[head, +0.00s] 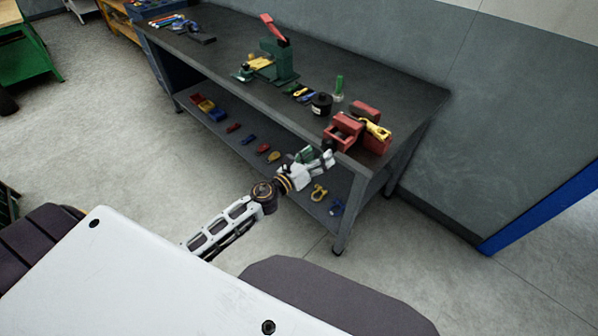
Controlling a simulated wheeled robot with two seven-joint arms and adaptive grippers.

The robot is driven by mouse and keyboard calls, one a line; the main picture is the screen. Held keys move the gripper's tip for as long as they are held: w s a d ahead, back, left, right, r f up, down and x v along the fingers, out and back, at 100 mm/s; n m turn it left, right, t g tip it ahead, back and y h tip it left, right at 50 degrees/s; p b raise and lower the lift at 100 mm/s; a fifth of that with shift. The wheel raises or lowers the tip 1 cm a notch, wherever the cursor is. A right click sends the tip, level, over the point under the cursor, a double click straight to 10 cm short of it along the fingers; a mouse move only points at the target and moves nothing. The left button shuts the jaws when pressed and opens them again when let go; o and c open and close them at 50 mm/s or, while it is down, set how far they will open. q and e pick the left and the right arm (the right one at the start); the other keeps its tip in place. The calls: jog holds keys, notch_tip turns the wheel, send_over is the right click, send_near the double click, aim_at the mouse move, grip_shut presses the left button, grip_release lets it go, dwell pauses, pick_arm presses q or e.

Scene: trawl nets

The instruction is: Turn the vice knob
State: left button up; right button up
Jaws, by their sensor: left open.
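The red vice (345,128) is at the near right end of the dark workbench (412,88), by its front edge. A yellow piece (377,130) lies at its right side. I cannot make out the vice knob clearly at this size. My left gripper (326,157) is open, in front of the bench edge, just below and left of the vice's front. It appears close to the vice, but I cannot tell whether it touches. My right gripper is not in view.
A black container (321,103) and a green-topped bottle (339,88) stand left of the vice. A green press with a red handle (278,62) stands further back. The lower shelf (217,122) holds several coloured parts. Floor in front is clear.

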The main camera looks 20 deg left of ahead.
pick_arm(q)
jog(key=v, duration=0.8)
jog(key=shift+s, duration=0.3)
jog(key=shift+a, duration=0.1)
jog(key=shift+n, duration=0.3)
dwell(0.6)
